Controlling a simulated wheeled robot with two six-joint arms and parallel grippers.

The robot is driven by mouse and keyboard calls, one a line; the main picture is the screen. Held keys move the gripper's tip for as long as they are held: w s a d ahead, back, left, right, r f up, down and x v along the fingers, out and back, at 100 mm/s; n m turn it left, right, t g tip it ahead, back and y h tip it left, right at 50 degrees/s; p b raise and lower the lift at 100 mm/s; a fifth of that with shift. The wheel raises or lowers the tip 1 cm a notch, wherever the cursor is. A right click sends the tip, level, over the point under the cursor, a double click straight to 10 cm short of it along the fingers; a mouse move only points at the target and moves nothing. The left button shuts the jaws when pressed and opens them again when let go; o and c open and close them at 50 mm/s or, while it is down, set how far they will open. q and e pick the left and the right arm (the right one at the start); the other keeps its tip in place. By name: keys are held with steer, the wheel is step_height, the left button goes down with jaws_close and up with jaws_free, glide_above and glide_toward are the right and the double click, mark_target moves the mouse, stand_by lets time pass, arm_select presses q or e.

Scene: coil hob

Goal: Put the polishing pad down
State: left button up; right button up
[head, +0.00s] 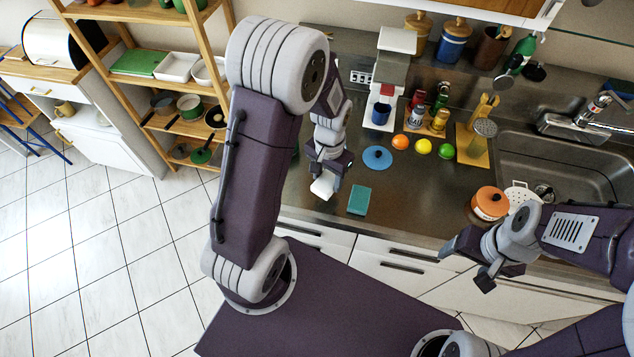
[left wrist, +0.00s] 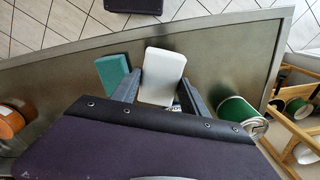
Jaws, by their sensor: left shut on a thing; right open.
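The polishing pad (head: 322,187) is white and block-shaped, held near the counter's front edge. My left gripper (head: 323,171) is shut on it. In the left wrist view the pad (left wrist: 163,72) sits between the two dark fingers, its near end hidden by the gripper body. I cannot tell whether it touches the counter. A teal sponge-like block (head: 359,200) lies on the counter just right of the pad; it also shows in the left wrist view (left wrist: 112,70). My right gripper (head: 470,264) is open and empty, in front of the counter on the right.
The steel counter (head: 330,215) has a blue lid (head: 377,157), several round fruits and a coffee machine (head: 388,90) behind. An orange-lidded pot (head: 489,203) stands right, by the sink (head: 575,160). The counter right of the teal block is clear.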

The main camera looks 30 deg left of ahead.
mark_target(316, 184)
arm_select(q)
steer(key=a+f, duration=0.2)
steer(key=a, duration=0.1)
steer(key=shift+w+a, duration=0.1)
steer(key=shift+a, duration=0.05)
steer(key=shift+a+f, duration=0.15)
steer(key=shift+a, duration=0.15)
step_height(316, 184, down, 4)
steer(key=shift+d+r+p, duration=0.15)
steer(key=shift+r+p, duration=0.05)
steer(key=shift+p, duration=0.2)
steer(key=shift+w+f, duration=0.1)
steer(key=shift+f, duration=0.1)
steer(key=o, duration=1)
steer(key=shift+f, duration=0.1)
steer(key=o, duration=0.3)
steer(key=shift+o, duration=0.2)
